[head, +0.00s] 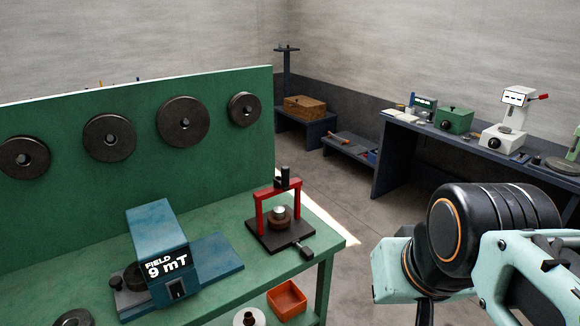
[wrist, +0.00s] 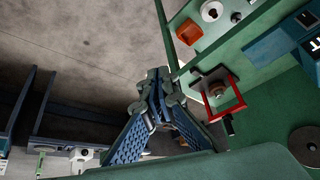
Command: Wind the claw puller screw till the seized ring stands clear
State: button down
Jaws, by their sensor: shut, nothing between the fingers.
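The claw puller (head: 263,205) stands on the right end of the green bench, its red frame upright over a dark base plate. Its black screw (head: 284,178) rises from the top crossbar. A brown ring (head: 278,222) sits under the frame around a pale metal post; I cannot tell how far up the post it is. In the wrist view the red frame (wrist: 239,98) is right of my gripper (wrist: 154,90), with the ring (wrist: 215,88) inside it. My gripper is shut and empty, apart from the puller. The head view shows mostly my arm, at the right.
A blue field meter (head: 160,250) reading 9 mT stands left of the puller. An orange tray (head: 287,299) is on the lower shelf. Dark discs hang on the green back panel (head: 215,90). Open floor lies right of the bench, before a blue table (head: 400,160) with machines.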

aim_at(283, 181)
jog(key=i+j+z, duration=0.2)
jog(key=i, duration=0.25)
jog(key=i+j+z, duration=0.1)
jog(key=i+z, duration=0.15)
jog(key=i, duration=0.2)
jog(key=i+l+z, duration=0.2)
jog(key=k+j+u, duration=0.2)
jog(key=i+j, duration=0.05)
